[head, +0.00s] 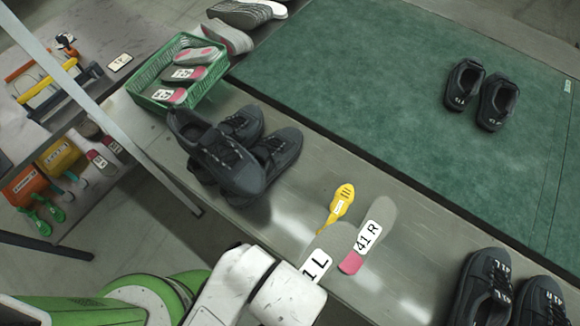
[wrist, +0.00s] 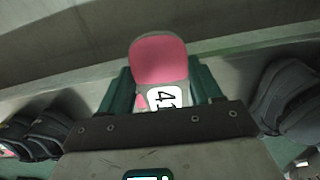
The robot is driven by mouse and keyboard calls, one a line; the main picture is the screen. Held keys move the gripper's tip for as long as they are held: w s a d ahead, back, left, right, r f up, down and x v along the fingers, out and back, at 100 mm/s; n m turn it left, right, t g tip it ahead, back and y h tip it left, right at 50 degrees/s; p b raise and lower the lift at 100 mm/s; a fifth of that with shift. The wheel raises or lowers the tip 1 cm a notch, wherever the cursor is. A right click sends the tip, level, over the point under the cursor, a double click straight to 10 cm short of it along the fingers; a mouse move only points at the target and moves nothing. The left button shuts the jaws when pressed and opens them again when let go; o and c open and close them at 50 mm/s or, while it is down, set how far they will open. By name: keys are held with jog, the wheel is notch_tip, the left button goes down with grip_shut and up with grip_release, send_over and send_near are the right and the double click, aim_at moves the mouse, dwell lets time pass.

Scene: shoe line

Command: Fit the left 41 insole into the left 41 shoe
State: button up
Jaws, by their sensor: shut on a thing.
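The left 41 insole (head: 318,262), grey with a white label partly covered by my arm, is at the bench's front edge in the head view. In the wrist view its pink end (wrist: 160,58) sticks out between the green fingers of my gripper (wrist: 162,80), which is shut on it. In the head view the fingers are hidden behind my wrist. A pair of dark shoes stands at the lower right; its left shoe (head: 486,288) and right shoe (head: 540,302) have small white labels, hard to read. Both are cut off by the frame.
The 41 R insole (head: 374,232) lies beside the held one. A yellow tool (head: 340,204) is just behind. Piled dark shoes (head: 225,150) and a green crate (head: 150,88) of insoles stand at left. Another dark pair (head: 480,95) is on the green mat (head: 370,90).

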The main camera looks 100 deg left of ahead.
jog(key=shift+s, duration=0.35)
jog(key=w+d+f+m, duration=0.2)
jog(key=w+d+m, duration=0.4)
jog(key=w+d, duration=0.6)
jog(key=w+d+f+m, duration=0.3)
jog(key=w+d+m, duration=0.4)
jog(key=w+d, duration=0.5)
jog(key=w, duration=0.8)
jog(key=shift+d, duration=0.3)
jog(key=shift+f, duration=0.1)
